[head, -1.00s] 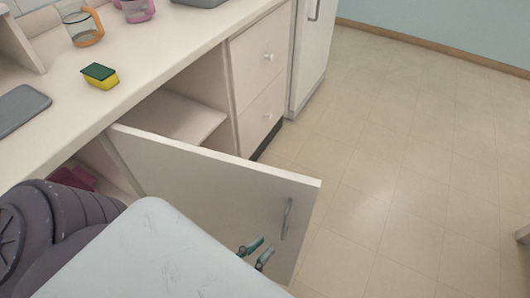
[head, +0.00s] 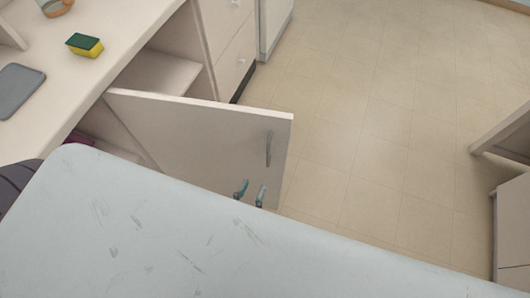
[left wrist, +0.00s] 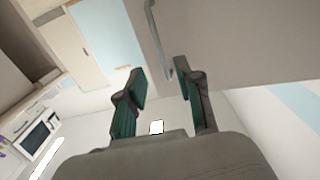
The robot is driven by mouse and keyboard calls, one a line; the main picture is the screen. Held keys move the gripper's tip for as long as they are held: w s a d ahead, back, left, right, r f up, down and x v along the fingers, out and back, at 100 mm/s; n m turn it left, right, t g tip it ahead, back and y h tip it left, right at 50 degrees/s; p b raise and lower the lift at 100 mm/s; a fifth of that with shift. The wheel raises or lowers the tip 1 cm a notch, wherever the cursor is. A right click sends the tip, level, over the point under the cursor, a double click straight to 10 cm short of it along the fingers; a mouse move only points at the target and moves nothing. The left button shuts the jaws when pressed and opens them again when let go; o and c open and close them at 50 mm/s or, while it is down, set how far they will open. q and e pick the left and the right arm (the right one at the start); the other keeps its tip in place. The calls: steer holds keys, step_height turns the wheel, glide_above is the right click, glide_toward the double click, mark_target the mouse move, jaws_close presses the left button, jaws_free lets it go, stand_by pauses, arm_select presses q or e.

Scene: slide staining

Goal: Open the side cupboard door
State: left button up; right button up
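The side cupboard door (head: 195,140) stands swung wide open, its handle (head: 268,148) near its free edge. Behind it the cupboard's inside and a shelf (head: 160,72) show. My left gripper (head: 250,192) is just below the handle in the head view, by the lower part of the door. In the left wrist view, the two fingers (left wrist: 158,82) are apart with nothing between them, and the handle (left wrist: 155,35) rises beyond the fingertips, beside the door panel (left wrist: 230,45). My right gripper is not seen.
My pale scratched body part fills the lower head view. A yellow-green sponge (head: 84,45) and a grey tray (head: 20,90) lie on the counter (head: 60,108). Drawers (head: 230,45) stand beyond the opening. Open floor (head: 380,130) lies to the right, with furniture (head: 512,225) at the right edge.

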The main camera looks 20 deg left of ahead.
arm_select(q)
steer(key=w, duration=1)
steer(key=shift+w+d+p, duration=0.3)
steer(key=shift+w, duration=0.1)
jaws_close()
